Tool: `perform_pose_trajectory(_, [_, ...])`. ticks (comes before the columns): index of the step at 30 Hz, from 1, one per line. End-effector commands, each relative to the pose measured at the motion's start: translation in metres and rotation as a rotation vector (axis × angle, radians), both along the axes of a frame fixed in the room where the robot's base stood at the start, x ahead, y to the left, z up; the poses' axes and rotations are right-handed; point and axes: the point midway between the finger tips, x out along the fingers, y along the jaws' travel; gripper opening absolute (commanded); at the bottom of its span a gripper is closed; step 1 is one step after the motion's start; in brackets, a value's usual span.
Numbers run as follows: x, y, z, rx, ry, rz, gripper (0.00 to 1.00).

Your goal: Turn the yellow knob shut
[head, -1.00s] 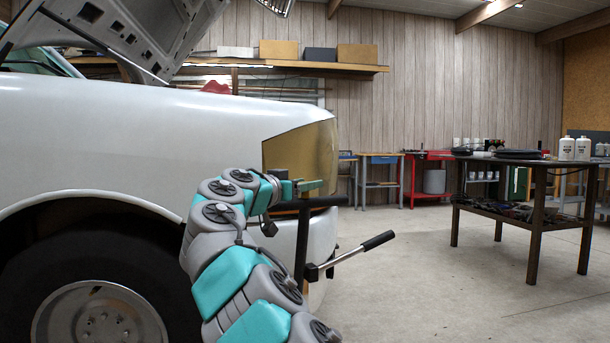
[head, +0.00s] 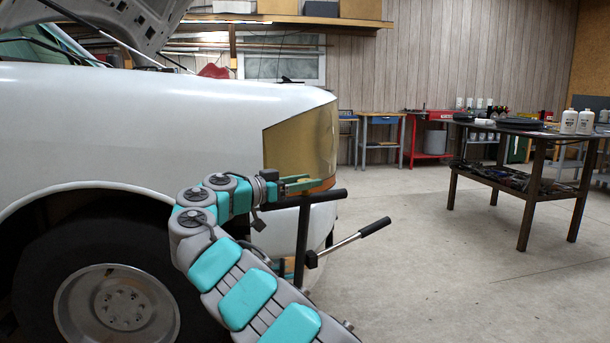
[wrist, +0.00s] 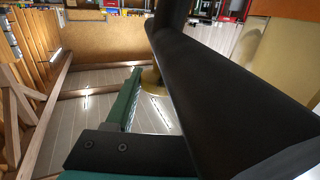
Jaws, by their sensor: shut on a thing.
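The yellow knob (wrist: 153,80) shows in the wrist view as a small yellow round piece, partly hidden behind a thick black bar (wrist: 215,90). A green finger of my gripper (wrist: 136,85) reaches up to it and touches its left side; the other finger is hidden. In the head view my gripper (head: 302,184) points right, just above the black T-shaped handle (head: 318,197), in front of the truck's tan corner panel. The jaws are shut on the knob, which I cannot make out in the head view.
The white truck (head: 150,130) fills the left, hood raised. A black-gripped lever (head: 372,228) sticks out right from the black post (head: 301,245). A dark metal table (head: 540,135) with white bottles stands at the right. The concrete floor between is clear.

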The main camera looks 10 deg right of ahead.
Motion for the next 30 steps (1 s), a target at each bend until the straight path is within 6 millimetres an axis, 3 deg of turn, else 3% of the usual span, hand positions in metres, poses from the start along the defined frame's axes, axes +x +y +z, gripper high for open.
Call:
perform_pose_trajectory(12, [0.0000, -0.0022, -0.0010, 0.001, 0.002, -0.007, 0.00])
perform_pose_trajectory(13, [0.0000, -0.0022, -0.0011, 0.001, 0.002, -0.007, 0.57])
perform_pose_trajectory(20, [-0.0001, -0.0013, -0.0006, 0.001, 0.001, -0.005, 0.83])
perform_pose_trajectory(30, [-0.0018, 0.0048, -0.0007, 0.001, 0.001, -0.002, 0.83])
